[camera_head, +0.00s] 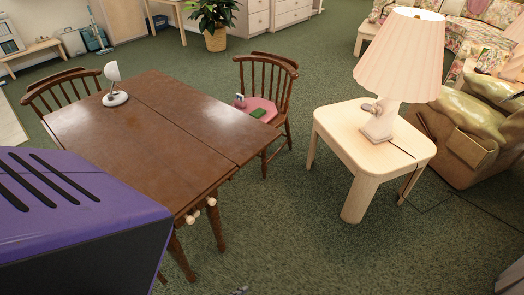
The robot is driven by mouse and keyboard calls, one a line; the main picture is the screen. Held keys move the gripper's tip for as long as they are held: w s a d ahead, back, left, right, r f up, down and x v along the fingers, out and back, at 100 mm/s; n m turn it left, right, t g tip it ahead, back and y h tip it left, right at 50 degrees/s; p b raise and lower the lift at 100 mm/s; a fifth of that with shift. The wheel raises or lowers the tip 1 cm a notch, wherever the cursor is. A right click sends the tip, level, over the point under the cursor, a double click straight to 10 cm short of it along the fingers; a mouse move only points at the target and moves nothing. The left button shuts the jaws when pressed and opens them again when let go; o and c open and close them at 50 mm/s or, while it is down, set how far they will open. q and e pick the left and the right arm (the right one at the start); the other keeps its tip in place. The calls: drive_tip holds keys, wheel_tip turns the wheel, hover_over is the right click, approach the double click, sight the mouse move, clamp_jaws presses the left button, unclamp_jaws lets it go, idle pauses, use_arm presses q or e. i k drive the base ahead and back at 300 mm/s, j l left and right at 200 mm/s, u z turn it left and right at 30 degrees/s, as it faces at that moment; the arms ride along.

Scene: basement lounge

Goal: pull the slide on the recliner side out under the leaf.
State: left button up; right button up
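The dark brown wooden table (130,140) stands left of centre. A seam runs across its top, and the leaf (205,115) beyond it, toward the chair with the pink seat, looks level with the rest. Several pale round ends, perhaps slide or drawer knobs (211,201), show under the near right edge of the top. The space under the leaf is mostly hidden by the top, so I cannot make out the slide's position there.
A purple and black boxy body (85,215) fills the lower left, covering part of the table. A pale side table (400,150) bears a lamp (400,55). A spindle chair (265,90) stands by the leaf. Green carpet (300,235) is open at front centre.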

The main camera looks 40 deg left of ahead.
sight(211, 201)
drive_tip(key=i+l, duration=0.15)
drive_tip(key=l, duration=0.25)
drive_tip(key=l+u, duration=0.15)
drive_tip(key=u, duration=1.7)
drive_tip(key=l+z, duration=0.1)
drive_tip(key=l, duration=0.3)
